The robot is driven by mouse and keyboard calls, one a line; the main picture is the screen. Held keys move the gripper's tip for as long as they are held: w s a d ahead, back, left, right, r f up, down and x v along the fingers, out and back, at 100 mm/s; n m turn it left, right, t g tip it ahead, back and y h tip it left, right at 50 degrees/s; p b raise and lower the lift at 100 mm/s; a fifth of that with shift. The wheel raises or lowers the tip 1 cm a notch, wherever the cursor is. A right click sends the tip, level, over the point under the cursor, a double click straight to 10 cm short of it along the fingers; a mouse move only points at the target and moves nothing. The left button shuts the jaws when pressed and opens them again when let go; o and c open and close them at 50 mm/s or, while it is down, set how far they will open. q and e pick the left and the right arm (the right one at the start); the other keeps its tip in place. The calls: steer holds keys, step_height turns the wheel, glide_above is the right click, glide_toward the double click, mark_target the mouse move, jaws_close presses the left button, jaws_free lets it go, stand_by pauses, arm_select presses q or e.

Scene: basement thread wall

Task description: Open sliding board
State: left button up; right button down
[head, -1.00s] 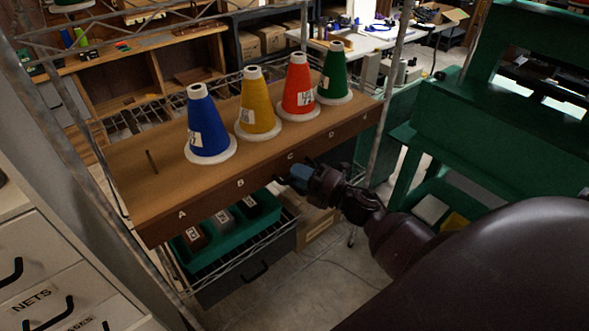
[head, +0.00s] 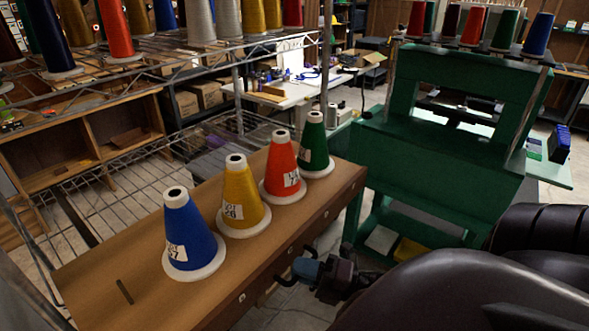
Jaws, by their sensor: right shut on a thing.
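The sliding board (head: 95,272) is a long brown wooden board standing out in front of a wire rack. It carries blue (head: 190,240), yellow (head: 240,200), red (head: 282,172) and green (head: 314,150) thread cones on white bases, all upright. A bare peg (head: 125,291) stands at its left end. The exact grip point is partly hidden by the gripper. My left gripper is not in view.
An upper wire shelf (head: 150,75) holds several thread cones. A green machine frame (head: 435,160) stands close to the right of the board. A white table (head: 290,90) is farther back.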

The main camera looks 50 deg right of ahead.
stand_by(0.3)
steer(key=c, duration=1.2)
jaws_free()
steer(key=b+v, duration=0.2)
steer(key=v, duration=0.9)
steer(key=shift+w, duration=0.1)
